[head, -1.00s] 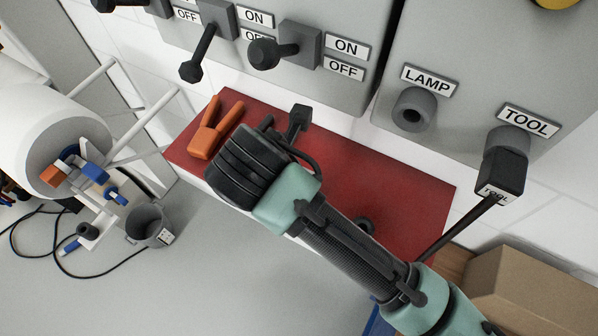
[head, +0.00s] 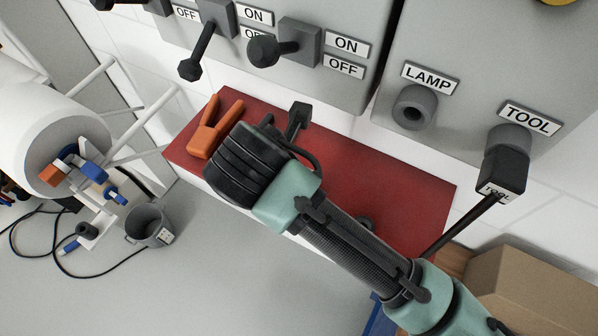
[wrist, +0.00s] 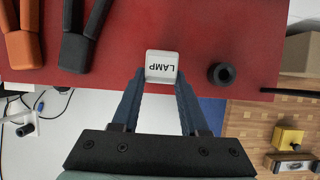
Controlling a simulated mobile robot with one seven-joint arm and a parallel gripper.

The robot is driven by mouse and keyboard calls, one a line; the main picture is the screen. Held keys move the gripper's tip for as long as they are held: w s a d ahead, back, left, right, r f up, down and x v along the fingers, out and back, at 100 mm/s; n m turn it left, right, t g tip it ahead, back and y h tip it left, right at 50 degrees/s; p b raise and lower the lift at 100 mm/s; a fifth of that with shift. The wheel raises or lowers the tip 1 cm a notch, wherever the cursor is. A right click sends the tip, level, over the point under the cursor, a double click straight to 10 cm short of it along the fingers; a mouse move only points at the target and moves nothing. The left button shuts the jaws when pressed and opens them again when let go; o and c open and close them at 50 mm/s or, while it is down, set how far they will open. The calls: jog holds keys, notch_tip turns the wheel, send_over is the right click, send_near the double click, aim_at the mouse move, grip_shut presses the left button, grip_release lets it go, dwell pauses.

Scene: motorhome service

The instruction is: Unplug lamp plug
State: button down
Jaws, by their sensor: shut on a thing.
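The lamp plug (wrist: 161,66) shows its white LAMP label in the wrist view. It sits between the fingertips of my gripper (wrist: 160,80), which is shut on it. The plug is over the red shelf top (wrist: 215,35); I cannot tell whether it touches it. In the head view my wrist hides the fingers and the plug. The LAMP socket (head: 414,108) on the grey panel is empty, well to the right of my wrist.
A tool plug (head: 503,170) with a cable sits in the TOOL socket. Orange (wrist: 22,45) and black (wrist: 80,40) two-handled tools lie left of the plug; a black ring (wrist: 221,74) lies right. Switch levers (head: 275,50) jut out above the shelf. A cardboard box (head: 535,280) stands lower right.

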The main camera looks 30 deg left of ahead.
jog(key=shift+f, duration=0.15)
jog(key=shift+f+b, duration=1.8)
jog(key=shift+c, duration=1.7)
grip_release()
jog(key=shift+r, duration=0.1)
jog(key=v, duration=1.3)
